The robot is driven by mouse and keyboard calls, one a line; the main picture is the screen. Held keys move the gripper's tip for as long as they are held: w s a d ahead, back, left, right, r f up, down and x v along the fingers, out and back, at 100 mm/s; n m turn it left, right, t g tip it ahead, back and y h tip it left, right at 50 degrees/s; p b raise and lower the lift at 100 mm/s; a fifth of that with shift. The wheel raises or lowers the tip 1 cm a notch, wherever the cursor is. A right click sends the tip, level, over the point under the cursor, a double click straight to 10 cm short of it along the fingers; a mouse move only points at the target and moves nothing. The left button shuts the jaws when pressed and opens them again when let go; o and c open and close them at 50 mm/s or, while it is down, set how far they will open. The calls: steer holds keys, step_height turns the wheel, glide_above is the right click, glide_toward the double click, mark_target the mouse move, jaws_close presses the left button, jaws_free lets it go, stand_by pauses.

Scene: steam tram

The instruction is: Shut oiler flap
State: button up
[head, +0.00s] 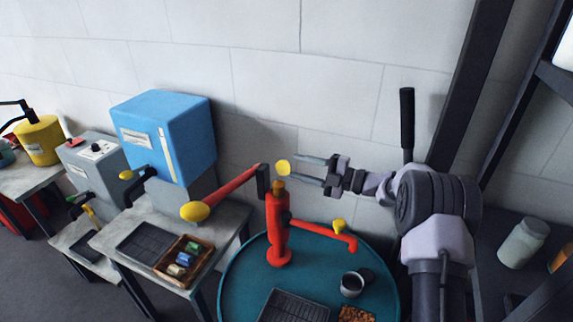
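My gripper (296,167) points left, with its two fingers apart. A round yellow knob (283,167) is just beyond the fingertips, near the top of a red post (277,230). I cannot tell whether the fingers touch it. The post stands on a round teal table (240,277). A small grey cup (350,286) sits on this table, with a dark round piece (367,275) beside its rim. This may be the oiler and its flap, but I cannot tell for sure, nor whether the dark piece is a hinged lid.
A red lever (232,187) with a yellow end reaches left from the post, and a red spout (322,234) reaches right. A dark tray (297,306) lies at the table's front. A blue box (165,135) stands left. A black-handled lever (407,120) rises behind my arm.

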mark_target(286, 164)
steer(key=shift+x, duration=2.35)
jaws_close()
